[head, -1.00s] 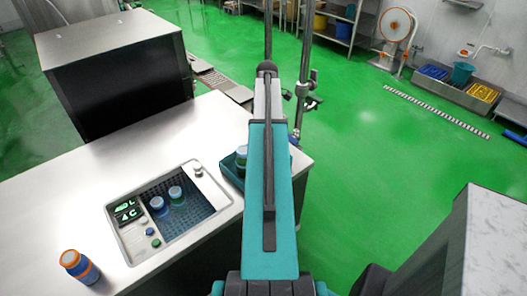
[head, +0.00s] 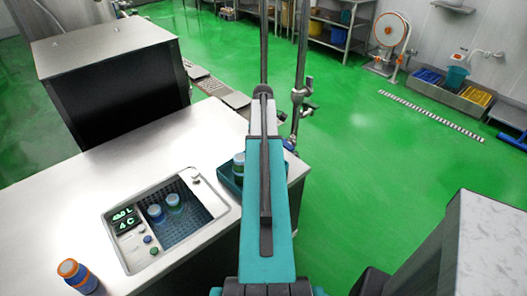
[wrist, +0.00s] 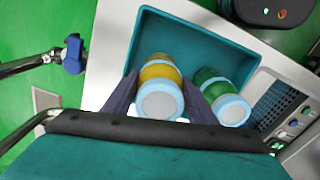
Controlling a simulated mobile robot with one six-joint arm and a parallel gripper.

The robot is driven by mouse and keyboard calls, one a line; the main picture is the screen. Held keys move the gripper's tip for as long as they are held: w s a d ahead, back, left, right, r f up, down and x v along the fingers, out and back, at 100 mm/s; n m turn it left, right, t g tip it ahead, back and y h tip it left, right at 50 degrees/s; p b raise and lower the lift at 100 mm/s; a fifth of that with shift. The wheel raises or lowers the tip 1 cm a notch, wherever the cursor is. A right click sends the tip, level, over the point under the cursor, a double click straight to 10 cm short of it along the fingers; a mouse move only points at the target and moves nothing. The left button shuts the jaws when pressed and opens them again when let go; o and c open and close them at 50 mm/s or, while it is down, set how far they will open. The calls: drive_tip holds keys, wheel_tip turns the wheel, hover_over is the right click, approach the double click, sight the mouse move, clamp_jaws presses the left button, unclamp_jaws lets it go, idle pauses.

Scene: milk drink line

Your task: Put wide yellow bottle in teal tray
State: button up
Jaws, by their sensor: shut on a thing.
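The wide yellow bottle (wrist: 160,88), with a pale blue cap facing the camera, is between the two dark fingers of my gripper (wrist: 160,80) in the wrist view. The gripper is shut on it. The bottle overlaps the teal tray (wrist: 195,38); I cannot tell whether it touches the tray floor. A green bottle (wrist: 222,95) with a pale blue cap stands in the tray, just right of the right finger. In the head view the tray (head: 228,180) is at the counter's right end, partly hidden by my arm, which also hides the gripper and yellow bottle.
Left of the tray, a sunken basin (head: 185,222) with a control panel holds two blue-capped bottles. An orange-capped blue bottle (head: 79,276) stands at the counter's front left. A metal post (head: 300,75) rises behind the tray. The counter's middle (head: 120,170) is clear.

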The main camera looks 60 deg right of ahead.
drive_tip(key=shift+f+p, duration=0.35)
drive_tip(key=shift+f, duration=1.2)
drive_tip(key=shift+f, duration=0.15)
drive_tip(key=o, duration=1.4)
drive_tip(key=shift+r, duration=0.2)
drive_tip(key=shift+r+b, duration=1.5)
drive_tip(key=shift+r, duration=4.5)
